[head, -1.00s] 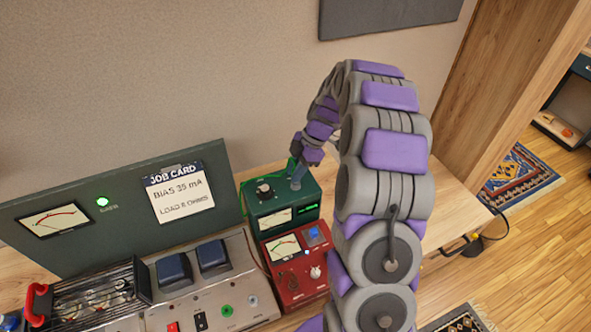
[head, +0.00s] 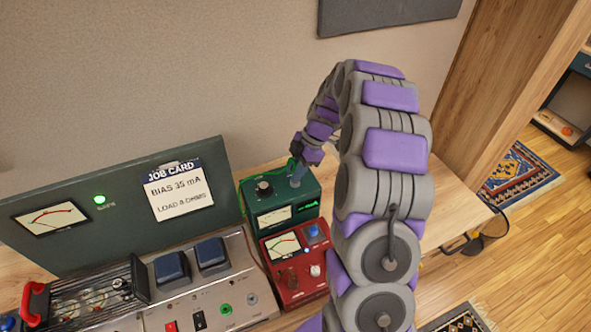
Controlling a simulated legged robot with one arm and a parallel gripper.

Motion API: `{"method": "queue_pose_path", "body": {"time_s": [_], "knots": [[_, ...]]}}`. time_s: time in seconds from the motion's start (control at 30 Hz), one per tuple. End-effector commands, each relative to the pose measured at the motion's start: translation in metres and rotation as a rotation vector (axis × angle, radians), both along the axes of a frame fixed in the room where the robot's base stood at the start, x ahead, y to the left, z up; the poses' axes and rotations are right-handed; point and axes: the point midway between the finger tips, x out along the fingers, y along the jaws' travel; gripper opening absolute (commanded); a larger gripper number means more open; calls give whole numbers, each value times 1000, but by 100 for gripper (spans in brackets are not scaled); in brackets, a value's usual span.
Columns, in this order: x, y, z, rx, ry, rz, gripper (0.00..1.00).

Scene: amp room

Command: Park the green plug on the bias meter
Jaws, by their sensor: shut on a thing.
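The bias meter appears to be the small green box (head: 312,190) with a dark knob, a pale dial (head: 274,217) and a lit green readout, on the bench behind the red meter box. My arm curves down to it from above. My gripper (head: 297,172) is over the top of the green box, beside the knob, and is small and dark in the view. It is shut on what seems to be the green plug (head: 292,162), of which only a sliver of green shows. A grey-blue post stands below the fingers; I cannot tell whether the plug touches it.
The red meter box (head: 296,275) stands in front of the green one. The grey amp chassis (head: 215,293) with transformers and a green jack is to the left. A green panel (head: 110,215) bears a job card (head: 180,192). Bench is clear to the right.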

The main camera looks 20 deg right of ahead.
Motion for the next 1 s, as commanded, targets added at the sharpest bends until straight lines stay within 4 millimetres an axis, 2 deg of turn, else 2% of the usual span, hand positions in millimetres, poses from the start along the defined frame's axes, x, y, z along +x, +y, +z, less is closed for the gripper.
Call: {"method": "queue_pose_path", "body": {"time_s": [0.37, 0.4, 0.67, 1.0], "knots": [[0, -1, -4, -1, 0, -1, 0], [0, -1, -4, -1, 0, -1, 27], [0, -1, -4, 0, 0, 0, 52], [0, -3, 0, 0, -1, 0, 53]]}}
